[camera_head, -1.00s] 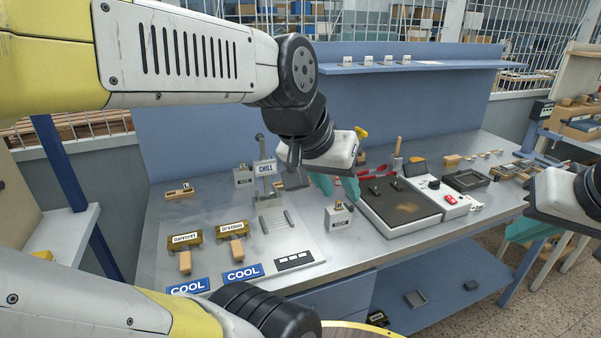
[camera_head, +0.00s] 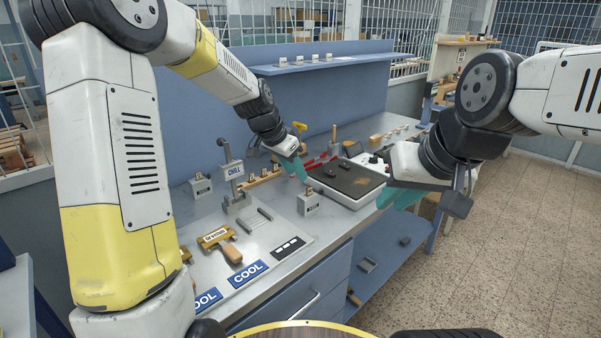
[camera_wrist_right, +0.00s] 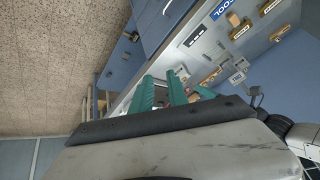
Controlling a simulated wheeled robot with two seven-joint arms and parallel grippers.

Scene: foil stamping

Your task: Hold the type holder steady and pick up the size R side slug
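A brass type holder (camera_head: 214,238) with a wooden handle lies on the bench at front left; it also shows in the right wrist view (camera_wrist_right: 240,30). A second brass holder is mostly hidden behind my left arm in the head view. I cannot read which is the size R side slug. My left gripper (camera_head: 298,169) is above the bench, near the dark pad; its finger gap is unclear. My right gripper (camera_head: 402,197) is off the bench's front edge; its teal fingers (camera_wrist_right: 161,92) are apart and empty.
Grey labelled blocks (camera_head: 308,204) and blue COOL plates (camera_head: 248,272) lie on the bench (camera_head: 270,232). A dark pad unit (camera_head: 345,180) and red-handled tools stand beyond. A shelf (camera_head: 325,64) runs above. Open floor (camera_head: 470,270) lies to the right.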

